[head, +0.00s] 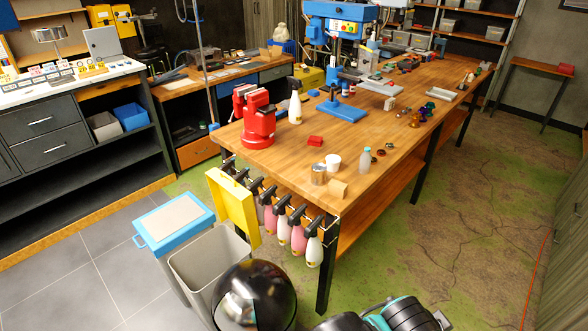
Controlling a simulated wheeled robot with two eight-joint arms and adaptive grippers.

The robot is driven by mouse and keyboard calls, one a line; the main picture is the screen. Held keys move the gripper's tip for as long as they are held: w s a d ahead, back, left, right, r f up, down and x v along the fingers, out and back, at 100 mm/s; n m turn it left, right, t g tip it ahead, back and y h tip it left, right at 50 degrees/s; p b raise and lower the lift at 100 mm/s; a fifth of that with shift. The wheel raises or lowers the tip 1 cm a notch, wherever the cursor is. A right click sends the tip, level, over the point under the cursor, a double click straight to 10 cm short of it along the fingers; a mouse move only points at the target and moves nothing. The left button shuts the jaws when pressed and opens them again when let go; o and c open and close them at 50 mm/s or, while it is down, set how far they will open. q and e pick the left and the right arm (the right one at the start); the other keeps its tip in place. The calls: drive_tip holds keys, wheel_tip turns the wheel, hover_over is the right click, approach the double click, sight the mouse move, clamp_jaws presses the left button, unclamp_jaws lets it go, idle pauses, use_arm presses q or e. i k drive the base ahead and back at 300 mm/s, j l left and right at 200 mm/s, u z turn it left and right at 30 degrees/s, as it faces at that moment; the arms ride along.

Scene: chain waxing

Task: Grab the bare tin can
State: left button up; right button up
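The bare tin can (319,174) is a small metallic cylinder standing on the wooden workbench (385,150), near its front left end. A white cup (333,162) stands just behind and right of it. A light wooden block (338,188) lies just in front and to the right of it. Neither of my grippers is in view. Nothing is seen holding the can.
A red vise (257,122) and a white spray bottle (295,103) stand behind the can. A clear bottle (365,161) stands to its right. Several spray bottles (298,235) hang along the bench's end. A grey bin (208,268) stands below.

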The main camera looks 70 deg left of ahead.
sight(318, 169)
drive_tip(key=i+j+u, duration=0.2)
drive_tip(key=i+u, duration=0.2)
drive_tip(key=i, duration=0.15)
drive_tip(key=i+u, duration=0.4)
drive_tip(key=i, duration=0.15)
drive_tip(key=i+l+u, duration=0.15)
drive_tip(key=i+u, duration=0.25)
drive_tip(key=i, duration=0.15)
drive_tip(key=i+u, duration=0.3)
drive_tip(key=u, duration=0.15)
drive_tip(key=i+u, duration=0.3)
drive_tip(key=u, duration=0.15)
drive_tip(key=i+l+u, duration=0.2)
drive_tip(key=u, duration=0.2)
drive_tip(key=i+l+u, duration=0.25)
drive_tip(key=u, duration=0.2)
drive_tip(key=i+l+u, duration=0.2)
drive_tip(key=l+u, duration=0.25)
drive_tip(key=j, duration=0.1)
